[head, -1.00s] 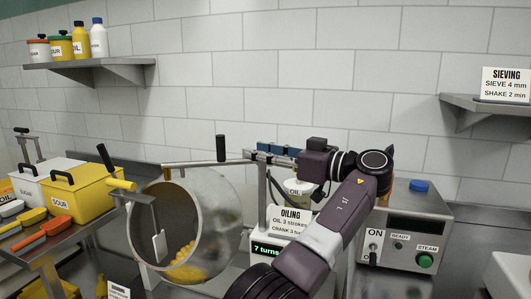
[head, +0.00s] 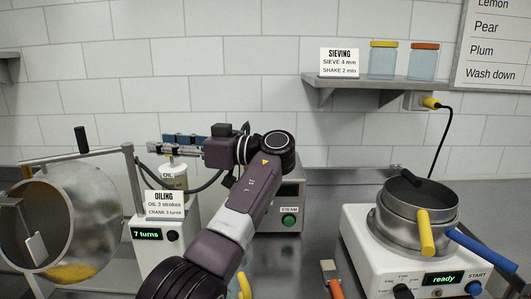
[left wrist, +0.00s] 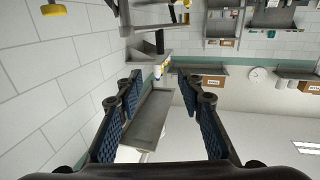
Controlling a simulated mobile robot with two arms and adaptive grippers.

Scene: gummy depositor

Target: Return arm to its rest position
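My left arm reaches up from the bottom of the head view. Its gripper (head: 155,144) points left, in front of the tiled wall and above the oiling station (head: 150,255). In the left wrist view the two blue-padded fingers (left wrist: 158,95) stand wide apart with nothing between them. My right gripper is not in view.
A drum (head: 75,215) with a crank stands at the left. A steam box (head: 290,190) is partly behind my arm. A sieve machine (head: 385,265) reading "ready" stands at the right. A shelf (head: 400,86) holds two jars and a sign.

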